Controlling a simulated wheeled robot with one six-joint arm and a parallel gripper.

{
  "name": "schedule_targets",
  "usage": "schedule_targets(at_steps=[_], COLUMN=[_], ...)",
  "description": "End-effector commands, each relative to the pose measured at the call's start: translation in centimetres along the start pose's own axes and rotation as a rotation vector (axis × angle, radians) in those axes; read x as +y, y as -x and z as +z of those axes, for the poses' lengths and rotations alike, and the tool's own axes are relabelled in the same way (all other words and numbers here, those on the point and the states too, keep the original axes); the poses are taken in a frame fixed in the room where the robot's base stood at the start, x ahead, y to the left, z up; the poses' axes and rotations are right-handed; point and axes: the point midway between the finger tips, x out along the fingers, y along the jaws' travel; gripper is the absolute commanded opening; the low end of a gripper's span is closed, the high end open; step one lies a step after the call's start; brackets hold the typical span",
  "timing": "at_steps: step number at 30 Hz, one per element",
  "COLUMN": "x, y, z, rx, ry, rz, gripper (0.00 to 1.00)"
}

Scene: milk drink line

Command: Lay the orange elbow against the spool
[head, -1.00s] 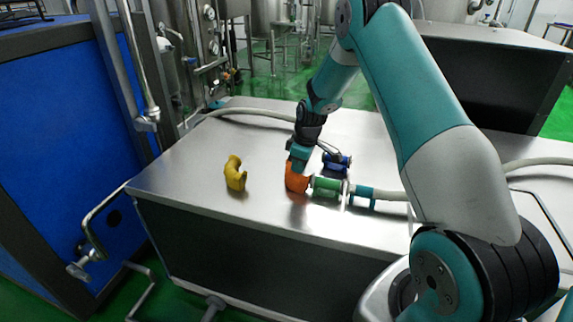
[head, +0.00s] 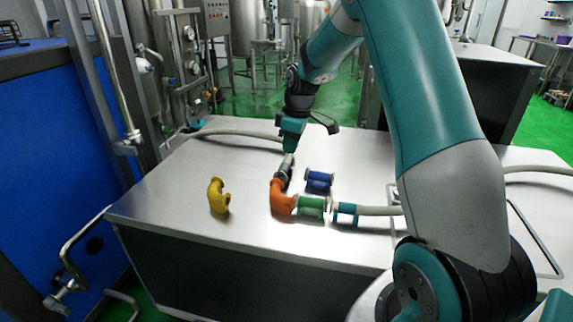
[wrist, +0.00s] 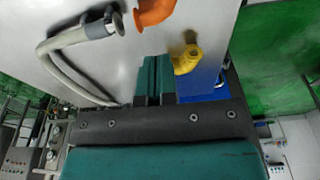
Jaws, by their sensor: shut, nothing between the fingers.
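The orange elbow (head: 281,198) lies on the metal tabletop. One end meets the left end of the green spool (head: 311,206), and they appear to touch. Its other end points back toward the grey hose fitting (head: 284,172), close to it. My gripper (head: 289,150) is above and behind the elbow, clear of it. In the wrist view my gripper's teal fingers (wrist: 154,72) are together and empty, and the orange elbow (wrist: 153,11) is cut off by the top edge. The spool is not visible there.
A yellow elbow (head: 219,196) stands apart on the left. A blue spool (head: 320,181) lies behind the green one. A teal-banded hose end (head: 347,213) is right of the green spool, with a small gap. The table's front left is clear.

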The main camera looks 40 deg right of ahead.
Motion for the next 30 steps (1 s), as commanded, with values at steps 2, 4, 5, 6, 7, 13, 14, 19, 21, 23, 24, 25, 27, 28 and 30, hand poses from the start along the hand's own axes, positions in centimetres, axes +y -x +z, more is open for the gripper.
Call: schedule_targets(at_steps=[2,4,5,6,7,13,14,19,21,23,24,25,27,28,30], x=[0.1,0.1,0.1,0.0,-0.1,-4.2,-5.4,-11.9,-13.7,-14.8,-15.4,-15.7,-16.3,-16.5,-16.6], y=[1.4,2.2,2.5,2.7,2.8,-2.1,-3.4,-9.0,-9.9,-10.0,-10.0,-9.8,-9.5,-9.4,-9.2], z=[0.0,0.1,0.1,0.1,0.0,-1.7,-1.9,-1.2,-0.6,-0.2,-0.1,-0.1,-0.1,-0.1,-0.2], rx=[0.001,0.0,0.0,-0.001,-0.002,-0.094,-0.127,-0.372,-0.48,-0.566,-0.615,-0.649,-0.711,-0.73,-0.76], ry=[-0.001,-0.001,-0.001,-0.001,0.002,0.179,0.238,0.693,0.899,1.063,1.161,1.226,1.345,1.383,1.438], rz=[0.003,0.001,0.002,0.001,0.001,0.039,0.056,0.202,0.271,0.326,0.359,0.381,0.424,0.438,0.459], gripper=[0.0,0.0,0.0,0.0,0.0,0.0,0.0,0.0,0.0,0.0,0.0,0.0,0.0,0.0,0.0])
